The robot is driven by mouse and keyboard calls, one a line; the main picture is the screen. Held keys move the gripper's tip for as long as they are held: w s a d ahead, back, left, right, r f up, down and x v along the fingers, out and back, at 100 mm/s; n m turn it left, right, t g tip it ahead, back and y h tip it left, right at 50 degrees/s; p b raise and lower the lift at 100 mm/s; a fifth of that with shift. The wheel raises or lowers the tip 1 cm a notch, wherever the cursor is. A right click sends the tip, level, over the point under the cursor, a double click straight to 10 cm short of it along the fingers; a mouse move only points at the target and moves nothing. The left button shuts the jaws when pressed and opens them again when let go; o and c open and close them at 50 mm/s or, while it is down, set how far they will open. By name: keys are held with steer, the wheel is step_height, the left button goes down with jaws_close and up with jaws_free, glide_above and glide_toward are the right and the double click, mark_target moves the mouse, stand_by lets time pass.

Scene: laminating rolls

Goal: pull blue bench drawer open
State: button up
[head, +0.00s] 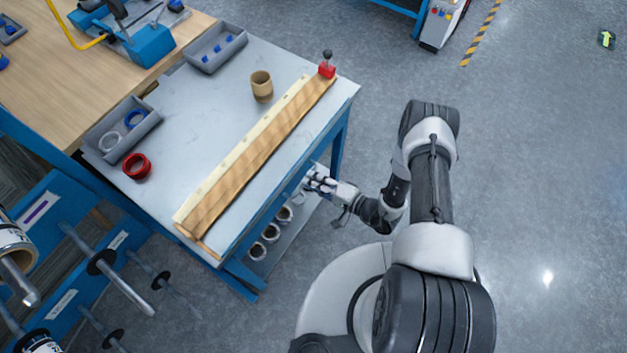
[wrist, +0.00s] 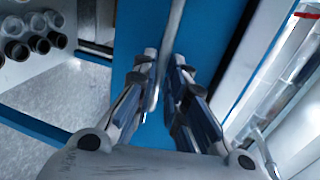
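The blue bench drawer shows in the wrist view as a blue front (wrist: 210,30) with a pale bar handle (wrist: 174,22) running up its middle. My gripper (wrist: 165,62) has its two fingers close together, one on each side of the bar, and looks shut on it. In the head view my gripper (head: 318,182) is at the right side of the workbench (head: 190,115), just below its top edge. The bench top hides most of the drawer there, and I cannot tell how far out it stands.
Several rolls (head: 271,233) sit on the lower shelf. A rack with rods (head: 120,280) stands at lower left.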

jaws_close()
stand_by(0.3)
